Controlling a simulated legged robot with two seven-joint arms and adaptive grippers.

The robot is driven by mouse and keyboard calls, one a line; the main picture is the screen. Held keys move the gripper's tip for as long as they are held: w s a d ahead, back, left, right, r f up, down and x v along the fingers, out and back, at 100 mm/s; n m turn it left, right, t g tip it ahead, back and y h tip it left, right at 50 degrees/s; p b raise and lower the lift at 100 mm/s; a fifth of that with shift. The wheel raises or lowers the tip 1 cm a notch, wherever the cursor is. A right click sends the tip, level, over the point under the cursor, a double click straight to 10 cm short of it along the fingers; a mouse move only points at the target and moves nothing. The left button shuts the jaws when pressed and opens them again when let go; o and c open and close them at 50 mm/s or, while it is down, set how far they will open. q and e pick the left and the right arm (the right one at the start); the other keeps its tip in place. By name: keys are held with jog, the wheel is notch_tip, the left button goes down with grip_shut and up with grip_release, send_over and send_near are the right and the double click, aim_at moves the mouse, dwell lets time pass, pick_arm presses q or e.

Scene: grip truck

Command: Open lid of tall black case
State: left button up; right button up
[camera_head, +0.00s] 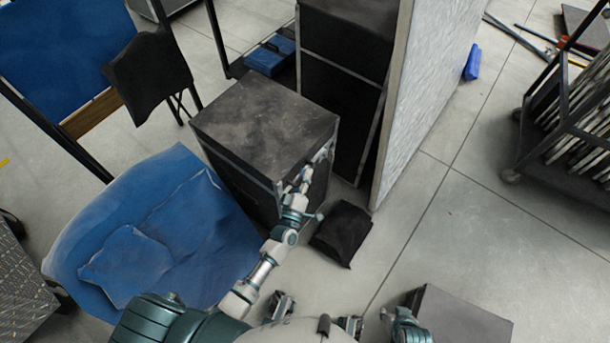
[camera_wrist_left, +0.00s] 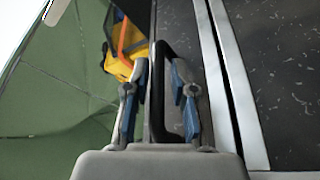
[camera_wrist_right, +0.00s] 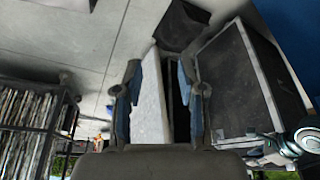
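A tall black case (camera_head: 262,115) with a dusty grey top and metal edges stands in the middle of the head view, its lid down. Its black speckled side and metal edging (camera_wrist_left: 238,85) fill the right of the left wrist view. My left gripper (camera_head: 306,172) is at the case's right side. In the left wrist view its fingers stand apart on both sides of a black handle (camera_wrist_left: 157,105); I cannot tell whether they touch it. My right gripper (camera_wrist_right: 159,85) is open and empty, low and away from the case, which also shows in the right wrist view (camera_wrist_right: 235,85).
Another black case (camera_head: 342,75) and a pale panel (camera_head: 420,90) stand behind. A blue-covered pile (camera_head: 150,235) is close on the left. A black bag (camera_head: 342,233) lies right of the case. A rack cart (camera_head: 575,130) is far right.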

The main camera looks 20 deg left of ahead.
pick_arm(q)
grip_shut()
jog(key=shift+d, duration=0.1)
pick_arm(e)
jog(key=shift+s+f, duration=0.1)
jog(key=shift+s, duration=0.1)
pick_arm(q)
jog(key=shift+r, duration=0.1)
pick_arm(e)
jog(key=shift+s, duration=0.2)
